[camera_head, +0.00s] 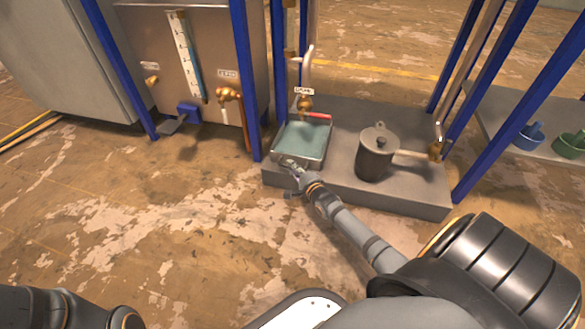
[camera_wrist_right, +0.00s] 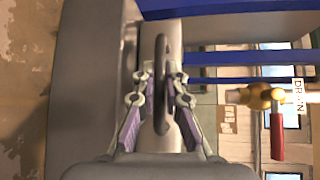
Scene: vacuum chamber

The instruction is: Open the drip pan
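The drip pan (camera_head: 318,148) is a square metal pan with teal liquid inside. It sits at the left end of a grey plinth, below the drain valve (camera_head: 305,103) with its red lever. My right gripper (camera_head: 287,163) is at the pan's front edge. In the right wrist view, a dark looped handle (camera_wrist_right: 162,85) stands in front of the pan's grey face. My right gripper (camera_wrist_right: 160,80) has its fingers apart on either side of this handle, with gaps visible. Part of my left arm shows at the bottom left; its gripper is out of view.
A dark lidded pot (camera_head: 376,155) stands on the grey plinth (camera_head: 345,188), right of the pan. Blue posts (camera_head: 247,75) rise around the plinth. A steel tank (camera_head: 150,60) stands at the left. The floor in front is clear.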

